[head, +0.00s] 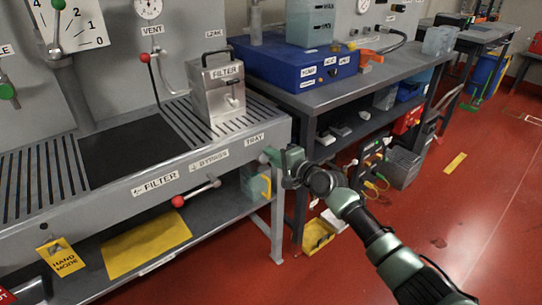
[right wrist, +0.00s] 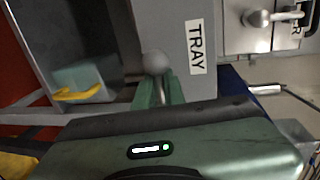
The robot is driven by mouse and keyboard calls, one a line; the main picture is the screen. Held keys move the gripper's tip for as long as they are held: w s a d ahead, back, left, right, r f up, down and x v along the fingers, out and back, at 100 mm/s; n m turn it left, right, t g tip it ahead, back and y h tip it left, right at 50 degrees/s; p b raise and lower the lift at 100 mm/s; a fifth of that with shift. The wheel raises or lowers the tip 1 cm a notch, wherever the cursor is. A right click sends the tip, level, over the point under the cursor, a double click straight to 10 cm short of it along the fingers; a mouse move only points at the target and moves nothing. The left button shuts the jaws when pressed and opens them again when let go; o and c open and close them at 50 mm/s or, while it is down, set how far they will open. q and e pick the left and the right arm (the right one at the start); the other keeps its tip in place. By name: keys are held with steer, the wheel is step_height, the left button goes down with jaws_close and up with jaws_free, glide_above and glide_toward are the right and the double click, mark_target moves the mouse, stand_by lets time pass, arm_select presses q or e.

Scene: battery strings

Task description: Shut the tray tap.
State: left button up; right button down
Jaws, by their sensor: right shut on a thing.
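The tray tap shows as a grey rounded knob (right wrist: 155,61) beside the TRAY label (right wrist: 196,47) in the right wrist view. In the head view the TRAY label (head: 254,139) is at the right end of the bench's front panel. My right gripper (head: 276,158) is at the panel just below this label. In the right wrist view its green fingers (right wrist: 154,92) are shut on the tap, whose knob shows beyond the fingertips. The fingers hide the rest of the tap, so I cannot tell its handle's angle. My left gripper is not in view.
A lever with a red knob (head: 178,201) sticks out of the panel under the FILTER and BYPASS labels. A metal filter box (head: 217,90) stands on the slatted bench top. A second table with a blue case (head: 290,66) stands to the right.

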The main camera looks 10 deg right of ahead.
steer(key=c, duration=1.5)
jaws_free()
